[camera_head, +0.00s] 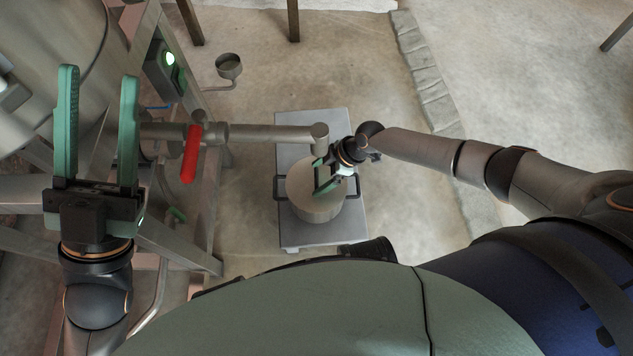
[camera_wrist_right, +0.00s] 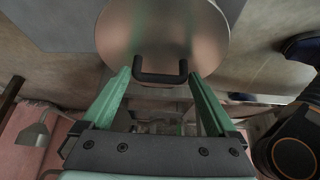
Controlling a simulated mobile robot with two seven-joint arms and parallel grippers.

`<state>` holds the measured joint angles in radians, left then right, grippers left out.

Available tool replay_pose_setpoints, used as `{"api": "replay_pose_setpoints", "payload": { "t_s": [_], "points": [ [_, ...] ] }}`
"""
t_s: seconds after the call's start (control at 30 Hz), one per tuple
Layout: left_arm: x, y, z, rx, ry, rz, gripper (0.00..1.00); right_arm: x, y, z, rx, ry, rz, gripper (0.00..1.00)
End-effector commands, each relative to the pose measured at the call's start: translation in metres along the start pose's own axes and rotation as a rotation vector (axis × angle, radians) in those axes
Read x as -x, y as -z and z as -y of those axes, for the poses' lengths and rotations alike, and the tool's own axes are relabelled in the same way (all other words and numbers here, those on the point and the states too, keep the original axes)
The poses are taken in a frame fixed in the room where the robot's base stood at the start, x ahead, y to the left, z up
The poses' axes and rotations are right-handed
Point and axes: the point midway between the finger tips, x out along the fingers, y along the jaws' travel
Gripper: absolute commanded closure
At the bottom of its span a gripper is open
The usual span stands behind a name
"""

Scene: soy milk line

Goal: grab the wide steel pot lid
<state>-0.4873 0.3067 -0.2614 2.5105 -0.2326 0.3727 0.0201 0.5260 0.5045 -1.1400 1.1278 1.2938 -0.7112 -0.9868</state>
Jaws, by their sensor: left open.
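A wide round pot (camera_head: 318,214) stands on a grey platform below the pipe outlet. Its flat pale top, which looks like the steel lid (camera_head: 303,182), is partly hidden by my right gripper (camera_head: 322,177). That gripper is open over the right part of the top, fingers pointing left. In the right wrist view a round steel surface (camera_wrist_right: 165,28) fills the upper middle, with a black U-shaped handle (camera_wrist_right: 161,77) between the open fingertips. I cannot tell whether this handle is on the lid or the pot's side. My left gripper (camera_head: 97,80) is open, empty and far left of the pot.
A steel pipe (camera_head: 265,133) with a red lever (camera_head: 190,154) reaches from the machine at left over the platform (camera_head: 311,124). A small cup-like steel part (camera_head: 229,67) stands behind. The floor right of the platform is clear apart from my arm above it.

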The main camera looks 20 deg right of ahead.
Motion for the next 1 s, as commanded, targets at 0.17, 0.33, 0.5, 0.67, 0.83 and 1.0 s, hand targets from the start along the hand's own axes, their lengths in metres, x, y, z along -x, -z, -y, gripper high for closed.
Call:
{"api": "replay_pose_setpoints", "payload": {
  "t_s": [0.17, 0.33, 0.5, 0.67, 0.83, 1.0],
  "points": [
    [-0.0001, 0.0002, 0.0001, 0.002, 0.002, -0.001, 0.51, 0.0002, -0.0002, 0.0001, 0.0, 0.0, 0.0, 0.28],
    [-0.0001, 0.0004, 0.0001, 0.002, 0.003, -0.001, 0.51, 0.0002, -0.0003, 0.0001, 0.0, 0.0, 0.0, 0.47],
    [0.0, 0.0004, 0.0001, 0.003, 0.003, -0.001, 0.51, 0.0002, -0.0004, 0.0002, 0.0, 0.0, 0.0, 0.66],
    [0.0001, 0.0004, 0.0002, 0.002, 0.003, -0.001, 0.51, 0.0002, -0.0004, 0.0002, 0.0, 0.001, 0.001, 0.84],
    [0.0001, 0.0003, 0.0002, 0.002, 0.003, -0.001, 0.51, 0.0002, -0.0004, 0.0002, 0.0, 0.001, 0.001, 1.0],
    [0.0001, 0.0002, 0.0003, 0.001, 0.003, -0.001, 0.51, 0.0004, 0.0, -0.0001, 0.0, 0.0, 0.0, 1.0]
  ]
}}
